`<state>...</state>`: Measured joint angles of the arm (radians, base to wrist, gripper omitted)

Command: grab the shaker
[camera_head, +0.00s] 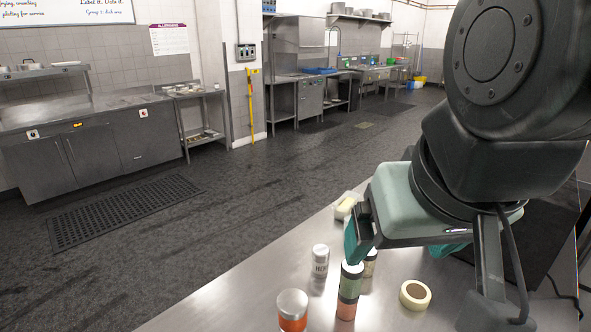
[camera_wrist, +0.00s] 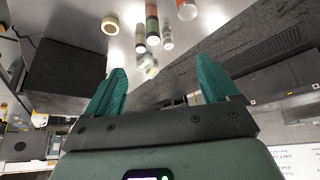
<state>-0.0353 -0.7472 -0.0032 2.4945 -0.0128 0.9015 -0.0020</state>
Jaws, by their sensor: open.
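Several small upright cylinders stand on the steel table. A silver-grey one with a pale lid and dark lettering (camera_head: 320,262) looks like a shaker; it also shows in the wrist view (camera_wrist: 168,38). To its right is a green and brown-orange cylinder (camera_head: 350,284), with another partly hidden one (camera_head: 370,262) behind it. An orange one with a silver lid (camera_head: 292,308) is nearest. Which one is the shaker is not certain. My gripper (camera_head: 398,253) is open and empty, its teal fingers apart (camera_wrist: 161,68). In the wrist view the cylinders lie beyond the fingertips, not between them.
A tape roll (camera_head: 415,294) lies right of the cylinders. A white container with yellow contents (camera_head: 346,205) sits at the table's far edge. A dark flat-sided object (camera_wrist: 65,68) stands at the left in the wrist view. Bare steel (camera_head: 240,306) lies left of the cylinders.

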